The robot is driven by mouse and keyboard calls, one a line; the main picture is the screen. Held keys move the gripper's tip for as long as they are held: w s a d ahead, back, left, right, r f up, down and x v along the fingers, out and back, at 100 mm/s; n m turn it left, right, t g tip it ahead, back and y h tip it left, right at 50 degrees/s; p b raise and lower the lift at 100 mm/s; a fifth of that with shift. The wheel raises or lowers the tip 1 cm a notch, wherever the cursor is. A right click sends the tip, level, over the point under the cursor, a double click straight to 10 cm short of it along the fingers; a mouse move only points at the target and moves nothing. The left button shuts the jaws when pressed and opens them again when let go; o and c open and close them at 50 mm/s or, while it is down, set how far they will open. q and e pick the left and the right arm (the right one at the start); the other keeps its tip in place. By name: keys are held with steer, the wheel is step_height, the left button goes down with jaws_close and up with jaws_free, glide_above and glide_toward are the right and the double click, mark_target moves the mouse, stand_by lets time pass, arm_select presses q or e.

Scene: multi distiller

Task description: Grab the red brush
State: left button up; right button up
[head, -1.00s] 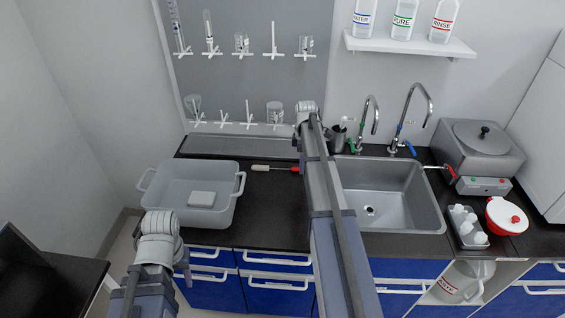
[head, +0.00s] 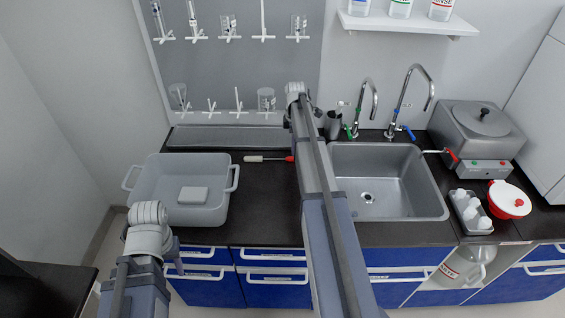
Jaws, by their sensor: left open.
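The red brush (head: 270,159) lies flat on the black counter, between the grey tub and the sink. Its pale head points left and its red end runs up to my right arm, which may hide part of it. My left gripper (head: 177,259) shows only in small part beside my left wrist, low at the left in front of the blue cabinets. It is open, away from the brush and nearer to me. My right arm reaches across the middle of the view toward the wall, and its gripper is hidden.
A grey tub (head: 213,213) with a small block stands left of the brush. The sink (head: 410,210) with two tall taps is to the right. A flat grey tray (head: 230,139) lies behind the brush under the peg rack. Bare counter (head: 262,200) lies in front of the brush.

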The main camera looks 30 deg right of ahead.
mark_target(275, 159)
steer(key=shift+s+a+f+b, duration=0.1)
steer(key=shift+a+f+b, duration=0.1)
steer(key=shift+f+b, duration=1.15)
steer(key=shift+s+a+f+b, duration=0.1)
steer(key=shift+a+f+b, duration=0.1)
steer(key=shift+f+b, duration=1.1)
steer(key=shift+r, duration=0.1)
steer(key=shift+c, duration=0.2)
jaws_close()
